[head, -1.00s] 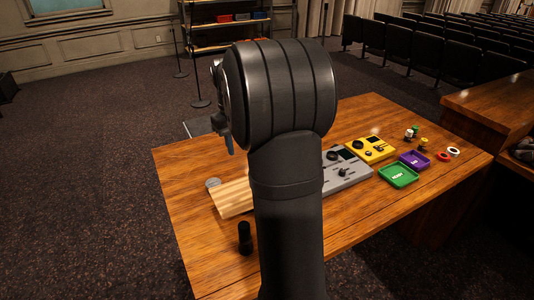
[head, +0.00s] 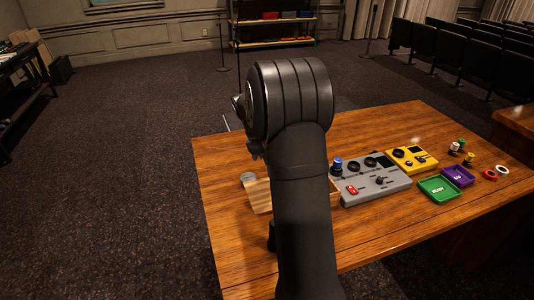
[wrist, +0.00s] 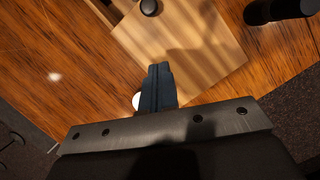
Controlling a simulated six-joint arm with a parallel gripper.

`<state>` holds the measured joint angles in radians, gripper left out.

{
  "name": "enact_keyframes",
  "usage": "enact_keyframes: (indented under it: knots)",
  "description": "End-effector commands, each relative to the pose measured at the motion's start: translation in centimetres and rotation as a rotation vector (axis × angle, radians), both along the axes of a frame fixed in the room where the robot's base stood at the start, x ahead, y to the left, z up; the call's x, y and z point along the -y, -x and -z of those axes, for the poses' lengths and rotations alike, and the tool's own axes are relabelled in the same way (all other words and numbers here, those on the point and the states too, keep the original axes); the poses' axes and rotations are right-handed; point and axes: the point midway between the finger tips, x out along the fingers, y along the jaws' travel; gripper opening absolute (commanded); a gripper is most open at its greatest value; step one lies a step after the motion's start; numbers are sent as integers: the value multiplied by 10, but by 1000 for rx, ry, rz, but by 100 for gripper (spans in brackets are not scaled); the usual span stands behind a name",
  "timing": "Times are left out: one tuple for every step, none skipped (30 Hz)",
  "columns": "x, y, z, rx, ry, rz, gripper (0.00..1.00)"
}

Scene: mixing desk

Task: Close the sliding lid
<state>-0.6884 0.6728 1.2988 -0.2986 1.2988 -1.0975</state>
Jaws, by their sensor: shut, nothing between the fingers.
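A light wooden lid (wrist: 200,50) with a round black knob (wrist: 149,7) lies below my gripper in the wrist view. At the upper left of the wrist view, a darker part of the box (wrist: 108,10) shows beside the lid, cut off by the frame.
A black cylinder (wrist: 278,11) stands near the lid. The table's front right is clear.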

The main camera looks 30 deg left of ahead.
Motion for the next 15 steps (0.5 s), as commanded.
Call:
enact_keyframes:
  knots:
    - [4,-1,12,-3,2,1,0]
    - [6,-1,18,-3,3,1,0]
    - [8,-2,26,-2,2,1,0]
    - [10,-2,31,-3,3,1,0]
    - [12,-3,36,-2,2,1,0]
    - [20,-7,34,1,0,4,0]
    - [25,-8,35,1,0,4,0]
    - [29,-9,36,0,1,3,0]
    - [33,-10,37,0,1,2,0]
    - [36,-12,37,0,0,3,0]
    - [39,-13,38,1,0,3,0]
    - [42,-14,38,1,0,3,0]
    - [44,-14,38,1,0,2,0]
    - [45,-15,39,1,0,2,0]
    - [46,-15,39,0,0,1,0]
